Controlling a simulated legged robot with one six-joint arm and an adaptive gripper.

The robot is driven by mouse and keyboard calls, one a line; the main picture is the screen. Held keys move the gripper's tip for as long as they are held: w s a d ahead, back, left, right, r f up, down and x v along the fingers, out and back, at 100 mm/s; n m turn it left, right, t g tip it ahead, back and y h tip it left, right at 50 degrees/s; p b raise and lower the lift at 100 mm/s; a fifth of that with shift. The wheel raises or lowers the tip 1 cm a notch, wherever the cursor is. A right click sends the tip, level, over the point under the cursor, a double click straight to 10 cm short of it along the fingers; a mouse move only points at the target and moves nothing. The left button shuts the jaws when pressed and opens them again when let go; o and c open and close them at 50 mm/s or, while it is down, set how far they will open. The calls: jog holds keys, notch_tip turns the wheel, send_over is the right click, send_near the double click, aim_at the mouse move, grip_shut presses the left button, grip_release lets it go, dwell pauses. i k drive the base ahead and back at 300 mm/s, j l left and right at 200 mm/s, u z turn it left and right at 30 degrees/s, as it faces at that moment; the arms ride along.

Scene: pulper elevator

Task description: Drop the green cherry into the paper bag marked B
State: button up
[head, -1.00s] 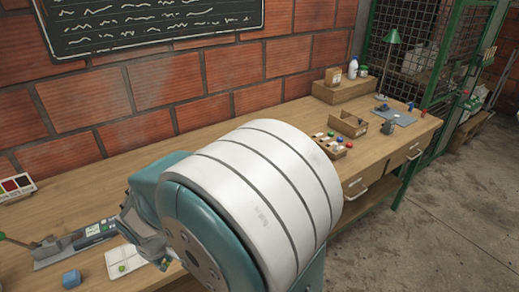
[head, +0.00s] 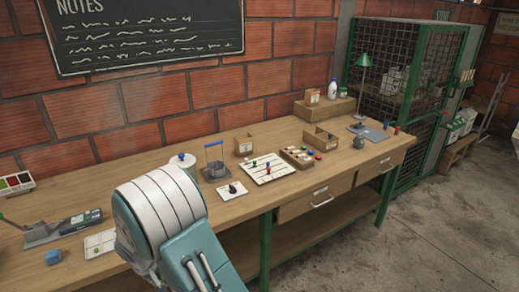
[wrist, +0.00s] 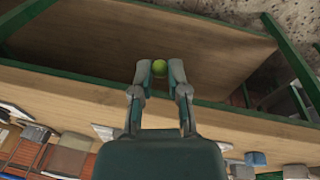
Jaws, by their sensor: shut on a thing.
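In the wrist view my gripper (wrist: 159,70) is shut on the green cherry (wrist: 159,67), a small round yellow-green ball between the fingertips. It is beyond the bench's front edge in that picture, with the lower shelf and floor behind it. In the head view my arm hides the gripper and the cherry. Two small brown containers with pale labels could be paper bags: one (head: 244,144) stands at the back of the bench, the other (head: 313,97) on a wooden riser. I cannot read either label, so I cannot tell which is B.
The wooden bench (head: 330,165) carries a caged stand (head: 214,163), a white board with coloured pegs (head: 264,169), an open wooden box (head: 320,140) and a green lamp (head: 363,75). A blue block (head: 53,257) lies at the left. A green mesh cage (head: 405,85) stands beyond the bench.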

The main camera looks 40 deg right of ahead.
aim_at(245, 154)
jog(key=i+j+z, duration=0.1)
jog(key=z, duration=1.2)
